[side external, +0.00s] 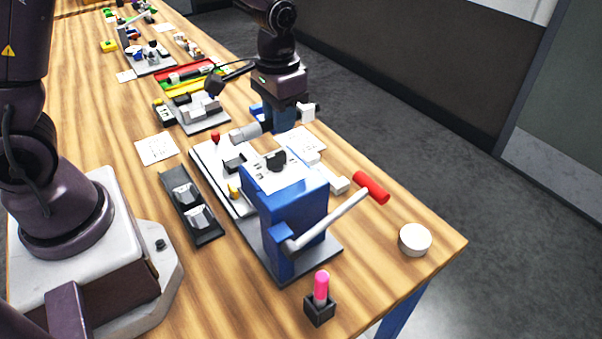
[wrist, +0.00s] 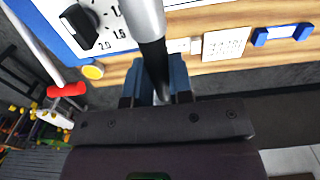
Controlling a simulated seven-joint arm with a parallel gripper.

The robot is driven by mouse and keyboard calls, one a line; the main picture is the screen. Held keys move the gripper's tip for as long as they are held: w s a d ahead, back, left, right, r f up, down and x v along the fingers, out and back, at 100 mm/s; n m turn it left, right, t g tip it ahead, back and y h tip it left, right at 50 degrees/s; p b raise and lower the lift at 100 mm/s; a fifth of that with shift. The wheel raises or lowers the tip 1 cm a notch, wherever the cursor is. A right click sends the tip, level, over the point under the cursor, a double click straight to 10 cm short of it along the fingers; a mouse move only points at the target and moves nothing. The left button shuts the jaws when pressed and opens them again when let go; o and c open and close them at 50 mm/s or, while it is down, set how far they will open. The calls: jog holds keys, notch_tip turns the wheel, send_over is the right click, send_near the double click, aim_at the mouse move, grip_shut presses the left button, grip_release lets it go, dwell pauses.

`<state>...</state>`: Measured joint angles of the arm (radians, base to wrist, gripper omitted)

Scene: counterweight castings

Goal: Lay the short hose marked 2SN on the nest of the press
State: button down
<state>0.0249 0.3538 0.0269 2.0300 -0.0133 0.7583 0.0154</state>
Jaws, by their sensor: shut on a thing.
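My gripper (side external: 282,120) is shut on a short black hose (wrist: 154,60) with a silver end fitting. Its blue fingers show in the wrist view (wrist: 156,84), either side of the hose. In the side view the silver fitting (side external: 245,133) points left, toward the press. No 2SN mark is readable on the hose. The blue press (side external: 295,218) stands nearer the side camera than my gripper, with a numbered dial on top and a red-gripped lever. Its pale bed plate (side external: 212,170) reaches out to the left. The nest is not clearly seen; the press head hides part of it.
A black tray (side external: 171,184) with two grey pieces lies left of the press. A pink-topped stick in a black holder (side external: 319,312) and a round white pot (side external: 415,239) stand near the front edge. A grey fixture (side external: 203,123) and printed card (side external: 157,149) lie farther back.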

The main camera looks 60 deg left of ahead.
notch_tip(320, 180, up, 5)
jog(key=shift+w+r, duration=0.1)
jog(key=shift+w+a+n, duration=0.1)
jog(key=shift+w+n, duration=0.25)
jog(key=shift+n, duration=0.15)
jog(key=w+a+n, duration=0.2)
jog(key=w+n, duration=0.9)
jog(key=n, duration=0.6)
notch_tip(320, 180, down, 12)
jog(key=shift+d, duration=0.2)
notch_tip(320, 180, down, 10)
jog(key=shift+r, duration=0.15)
